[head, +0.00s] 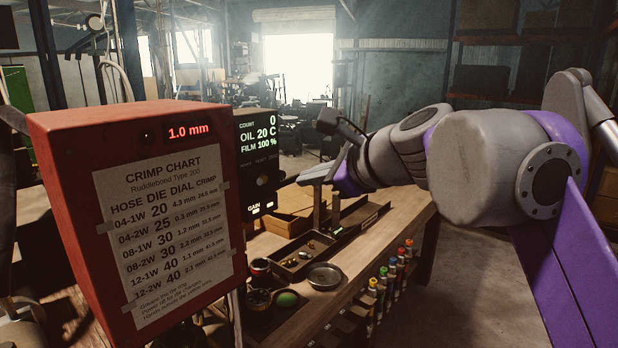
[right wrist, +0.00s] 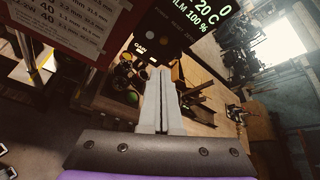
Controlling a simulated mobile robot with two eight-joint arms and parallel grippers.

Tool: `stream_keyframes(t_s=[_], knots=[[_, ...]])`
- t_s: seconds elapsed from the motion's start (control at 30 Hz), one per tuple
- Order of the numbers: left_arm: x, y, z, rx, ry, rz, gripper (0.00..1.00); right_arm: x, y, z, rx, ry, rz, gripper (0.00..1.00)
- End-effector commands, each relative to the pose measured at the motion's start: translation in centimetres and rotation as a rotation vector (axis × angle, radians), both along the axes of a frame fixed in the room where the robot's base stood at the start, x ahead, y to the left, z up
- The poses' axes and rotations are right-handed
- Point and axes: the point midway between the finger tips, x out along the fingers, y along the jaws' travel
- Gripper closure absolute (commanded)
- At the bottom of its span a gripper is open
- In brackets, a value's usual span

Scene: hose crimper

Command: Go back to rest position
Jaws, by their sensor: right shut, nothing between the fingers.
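My right arm reaches in from the right in the head view. Its grey gripper (head: 304,180) is over the workbench, pointing left toward the dark display panel. In the right wrist view the two pale fingers (right wrist: 161,75) lie together, shut, with nothing held between them. My left gripper is not in view.
A red crimper box (head: 85,150) with a crimp chart and a 1.0 mm readout stands close at left. A dark display panel (head: 258,150) is behind it. The wooden bench (head: 385,225) holds a parts tray (head: 290,273), a round metal dish (head: 325,276) and small bowls. Coloured-cap bottles (head: 382,280) line its front side.

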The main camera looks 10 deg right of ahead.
Motion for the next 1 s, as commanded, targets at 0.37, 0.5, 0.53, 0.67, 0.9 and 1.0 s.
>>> stream_keyframes(t_s=[0.37, 0.5, 0.53, 0.67, 0.9, 1.0], knots=[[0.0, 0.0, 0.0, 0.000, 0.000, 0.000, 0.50, -3.4, 0.3, -13.5, -0.575, -0.071, 0.330, 1.00], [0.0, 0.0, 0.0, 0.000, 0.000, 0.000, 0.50, -7.3, -0.6, -23.7, -0.953, -0.112, 0.592, 1.00], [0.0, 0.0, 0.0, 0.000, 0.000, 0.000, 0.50, -8.3, -0.8, -25.8, -1.024, -0.118, 0.650, 1.00], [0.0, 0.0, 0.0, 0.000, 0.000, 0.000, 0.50, -12.8, -2.3, -34.5, -1.315, -0.142, 0.896, 1.00], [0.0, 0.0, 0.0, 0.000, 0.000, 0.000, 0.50, -19.8, -5.0, -45.7, -1.664, -0.158, 1.261, 1.00], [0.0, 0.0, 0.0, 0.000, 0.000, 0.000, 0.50, -21.3, -5.6, -47.7, -1.726, -0.158, 1.339, 1.00]])
